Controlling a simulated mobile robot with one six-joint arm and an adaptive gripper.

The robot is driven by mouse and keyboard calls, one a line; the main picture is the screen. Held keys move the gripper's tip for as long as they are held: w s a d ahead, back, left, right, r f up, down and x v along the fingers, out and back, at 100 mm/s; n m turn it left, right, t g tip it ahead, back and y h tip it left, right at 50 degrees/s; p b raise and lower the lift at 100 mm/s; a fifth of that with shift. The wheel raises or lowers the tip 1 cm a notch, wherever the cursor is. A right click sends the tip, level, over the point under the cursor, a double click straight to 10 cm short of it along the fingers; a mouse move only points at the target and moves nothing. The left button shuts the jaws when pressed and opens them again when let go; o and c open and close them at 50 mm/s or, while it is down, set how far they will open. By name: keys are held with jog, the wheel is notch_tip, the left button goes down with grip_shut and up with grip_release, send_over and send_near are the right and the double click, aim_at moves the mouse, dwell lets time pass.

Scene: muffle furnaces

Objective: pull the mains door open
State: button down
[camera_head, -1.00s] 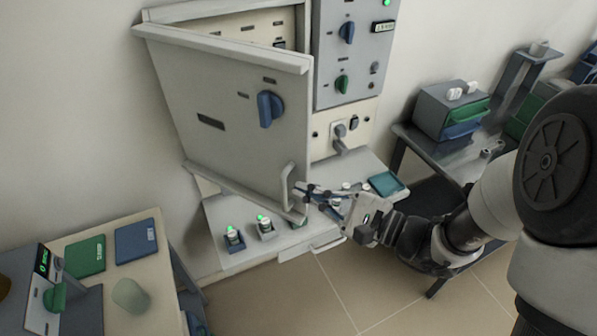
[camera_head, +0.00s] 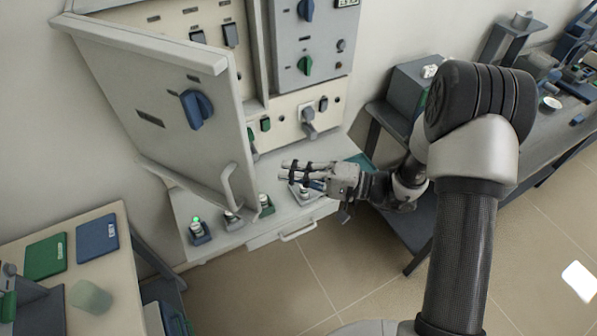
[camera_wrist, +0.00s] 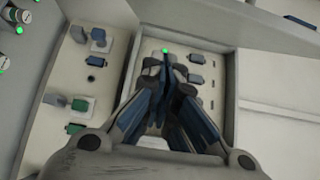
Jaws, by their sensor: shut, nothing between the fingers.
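The mains door (camera_head: 150,105) is a light grey panel with a blue rotary knob (camera_head: 196,108) and a pale bar handle (camera_head: 228,188) near its lower free edge. It stands swung open to the left, and switches inside the cabinet show behind it. My gripper (camera_head: 287,170) is shut and empty, to the right of the handle and apart from it, above the bench shelf. In the wrist view my gripper (camera_wrist: 172,72) points toward a recessed panel with blue switches and a green light.
The bench shelf (camera_head: 265,225) below holds several small switch units. A side table (camera_head: 110,270) with a green and a blue pad stands at left. A dark table (camera_head: 388,120) with a grey box stands at right. Tiled floor is open in front.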

jog(key=s+a, duration=0.2)
jog(key=a, duration=0.5)
jog(key=shift+s+b, duration=0.35)
